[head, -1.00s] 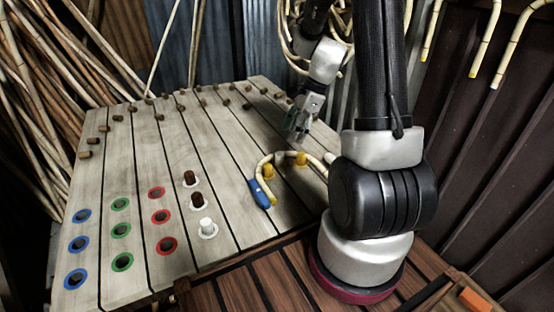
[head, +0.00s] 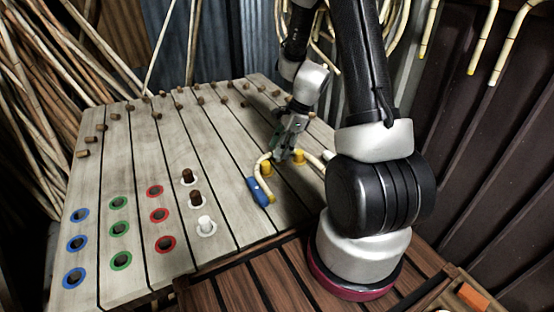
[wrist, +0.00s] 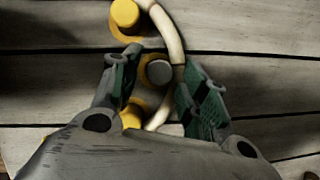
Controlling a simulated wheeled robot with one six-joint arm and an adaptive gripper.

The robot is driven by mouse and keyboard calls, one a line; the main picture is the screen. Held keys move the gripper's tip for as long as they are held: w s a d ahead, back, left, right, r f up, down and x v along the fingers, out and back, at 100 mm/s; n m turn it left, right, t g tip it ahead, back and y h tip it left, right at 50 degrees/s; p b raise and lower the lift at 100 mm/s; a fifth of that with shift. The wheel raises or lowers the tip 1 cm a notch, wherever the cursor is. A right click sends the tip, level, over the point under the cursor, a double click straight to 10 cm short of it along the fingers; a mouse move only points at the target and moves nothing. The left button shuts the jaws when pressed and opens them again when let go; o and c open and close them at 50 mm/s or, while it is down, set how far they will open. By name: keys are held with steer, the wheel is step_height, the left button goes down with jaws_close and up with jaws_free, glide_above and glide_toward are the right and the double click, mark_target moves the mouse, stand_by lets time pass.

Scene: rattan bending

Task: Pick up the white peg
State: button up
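The white peg (head: 206,224) stands upright in a white-ringed hole near the front edge of the slatted board (head: 135,185). My gripper (head: 287,153) is to the right of it and farther back, low over the bent rattan. In the wrist view my gripper (wrist: 160,78) is open. I cannot tell from the wrist view whether this is the same white peg.
Two brown pegs (head: 195,198) stand behind the white peg. Ringed holes in blue, green and red lie to the left. Several short brown pegs line the board's far side.

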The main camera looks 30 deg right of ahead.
steer(key=c, duration=0.6)
steer(key=shift+r, duration=0.1)
step_height(320, 180, up, 18)
